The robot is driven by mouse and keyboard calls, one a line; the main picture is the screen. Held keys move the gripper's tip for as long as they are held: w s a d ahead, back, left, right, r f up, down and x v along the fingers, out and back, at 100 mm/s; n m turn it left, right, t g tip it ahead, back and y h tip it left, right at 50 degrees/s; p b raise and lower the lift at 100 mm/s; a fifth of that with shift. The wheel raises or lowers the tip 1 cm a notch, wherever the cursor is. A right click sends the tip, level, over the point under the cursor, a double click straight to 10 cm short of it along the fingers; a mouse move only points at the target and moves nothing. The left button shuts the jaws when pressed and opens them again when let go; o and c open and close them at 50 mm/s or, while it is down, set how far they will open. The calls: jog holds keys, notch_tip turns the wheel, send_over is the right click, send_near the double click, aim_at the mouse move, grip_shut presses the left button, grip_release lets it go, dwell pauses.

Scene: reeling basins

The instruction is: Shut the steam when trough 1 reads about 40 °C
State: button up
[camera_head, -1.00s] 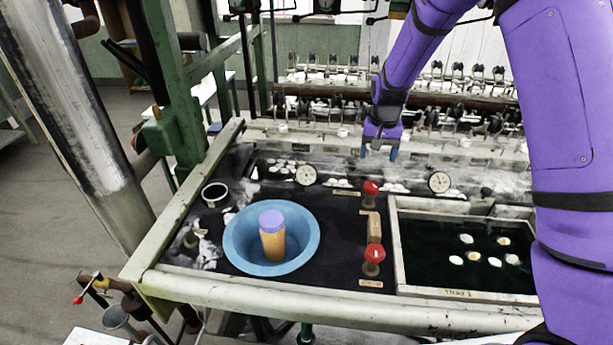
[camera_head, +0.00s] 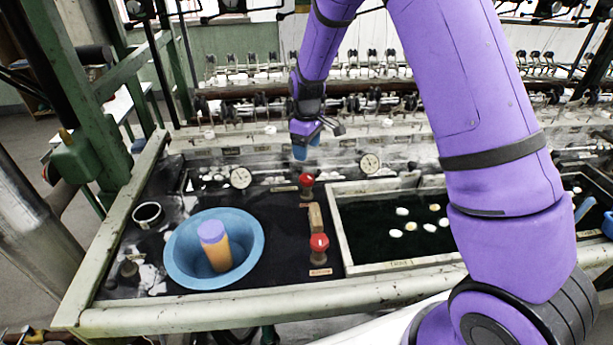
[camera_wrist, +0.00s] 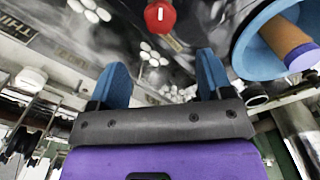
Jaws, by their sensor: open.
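Two red knobs stand on the dark bench top: a rear red knob (camera_head: 306,180) and a front red knob (camera_head: 319,243). Which one is the steam valve I cannot tell. Trough 1 (camera_head: 333,225), with its label on the front rim, holds dark water and several white cocoons. Two round dials, a left dial (camera_head: 241,178) and a right dial (camera_head: 370,163), stand behind; their readings are too small to make out. My gripper (camera_head: 306,150) is open and empty, above and behind the rear knob. In the wrist view a red knob (camera_wrist: 160,15) shows beyond the blue fingertips (camera_wrist: 162,75).
A blue basin (camera_head: 172,245) holds an orange cylinder with a purple top (camera_head: 215,247). A small white-rimmed cup (camera_head: 147,214) stands to its left. Reeling machinery runs along the back.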

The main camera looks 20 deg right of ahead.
aim_at(307, 176)
notch_tip(307, 176, down, 11)
jog(key=shift+r, duration=0.1)
dwell(0.5)
jog(key=c, duration=0.9)
